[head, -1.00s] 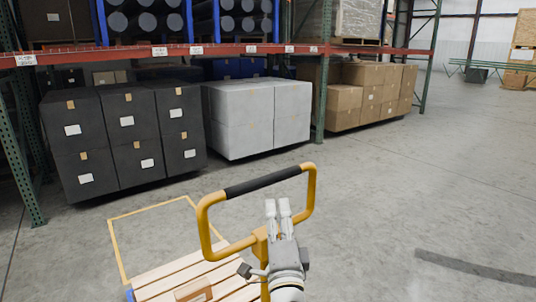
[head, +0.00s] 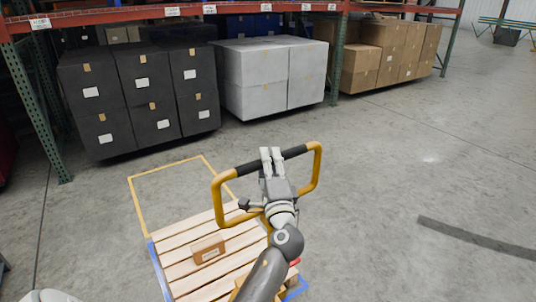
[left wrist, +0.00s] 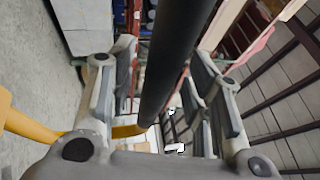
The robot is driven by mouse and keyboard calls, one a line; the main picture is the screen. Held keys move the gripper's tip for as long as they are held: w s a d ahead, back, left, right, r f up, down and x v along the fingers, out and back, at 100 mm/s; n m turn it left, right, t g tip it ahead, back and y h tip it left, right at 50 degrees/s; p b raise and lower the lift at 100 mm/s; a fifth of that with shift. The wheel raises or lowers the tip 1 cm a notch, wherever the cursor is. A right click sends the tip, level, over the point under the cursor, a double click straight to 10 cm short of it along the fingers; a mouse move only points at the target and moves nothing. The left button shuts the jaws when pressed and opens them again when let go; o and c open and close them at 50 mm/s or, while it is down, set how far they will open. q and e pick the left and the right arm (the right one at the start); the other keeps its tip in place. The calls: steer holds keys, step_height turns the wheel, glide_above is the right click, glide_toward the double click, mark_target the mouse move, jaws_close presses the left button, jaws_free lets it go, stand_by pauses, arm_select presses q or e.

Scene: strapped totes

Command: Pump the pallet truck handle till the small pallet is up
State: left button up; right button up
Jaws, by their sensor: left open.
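The pallet truck handle (head: 315,180) is a yellow loop with a black grip bar (head: 246,168) across its top, standing in the middle of the head view. My left gripper (head: 272,158) is at the middle of that bar. In the left wrist view the black bar (left wrist: 178,55) passes between the spread fingers of my left gripper (left wrist: 165,95), which is open. My forearm hides part of the truck. My right gripper is not in view.
A small cardboard box (head: 208,249) lies on the pallet. Blue lines edge the pallet, and a yellow outline (head: 165,168) marks the floor beyond it. A rack with black boxes (head: 150,95), grey boxes (head: 265,80) and brown cartons (head: 385,55) stands behind.

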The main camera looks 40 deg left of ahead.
arm_select(q)
steer(key=shift+w+a+r, duration=0.15)
steer(key=shift+w+a, duration=0.35)
jaws_close()
